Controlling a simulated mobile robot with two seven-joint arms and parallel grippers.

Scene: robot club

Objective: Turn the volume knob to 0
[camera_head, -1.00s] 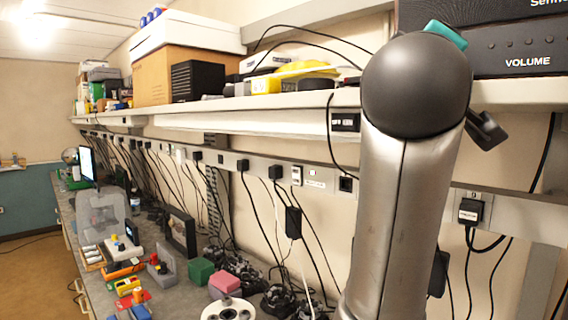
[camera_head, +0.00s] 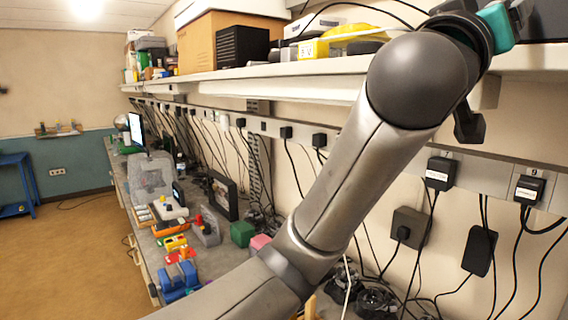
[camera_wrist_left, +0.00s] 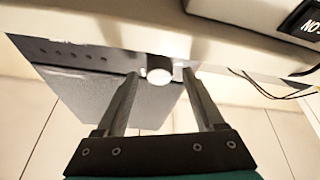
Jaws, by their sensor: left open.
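The volume knob (camera_wrist_left: 159,68) shows as a pale round knob at the edge of a dark device (camera_wrist_left: 85,70) with a row of small buttons in the left wrist view. My left gripper (camera_wrist_left: 160,75) is open, its two fingertips on either side of the knob with gaps visible. I cannot tell how deep the fingers reach around it. In the head view the dark device (camera_head: 548,22) is cut off at the top right, and my left wrist and arm hide the knob. The knob's setting cannot be read. My right gripper is not in view.
The device stands on a pale shelf (camera_head: 350,70) holding boxes and a yellow item (camera_head: 352,40). Black plugs (camera_head: 440,172) and hanging cables line the wall below. A cluttered workbench (camera_head: 215,260) runs along the wall, with open floor (camera_head: 80,250) at the left.

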